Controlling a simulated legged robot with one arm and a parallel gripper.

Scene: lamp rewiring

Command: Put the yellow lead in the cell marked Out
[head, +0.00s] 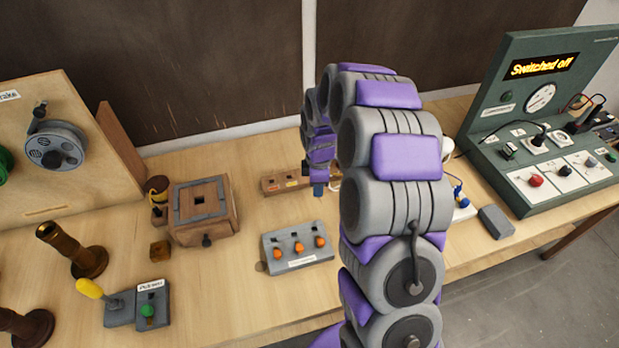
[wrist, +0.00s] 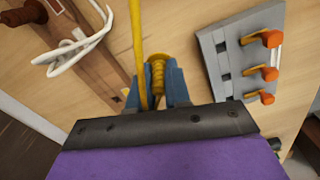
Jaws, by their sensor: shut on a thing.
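My gripper (wrist: 157,82) is shut on the yellow lead (wrist: 157,72). Its ribbed yellow end sits between the blue fingers, and a yellow cable runs up out of the wrist view. In the head view my gripper (head: 319,188) points down beside the right part of a low wooden strip (head: 278,185). The lead cannot be made out there. The strip also shows in the wrist view (wrist: 92,62), left of the fingers, with a white cable (wrist: 75,50) over it. No marking reading Out is legible.
A grey block with several orange levers (head: 297,247) stands in front of the strip and shows in the wrist view (wrist: 238,55). A wooden box (head: 203,210) stands left. A green console (head: 540,110) reading "Switched off" stands right. Bare table lies between strip and lever block.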

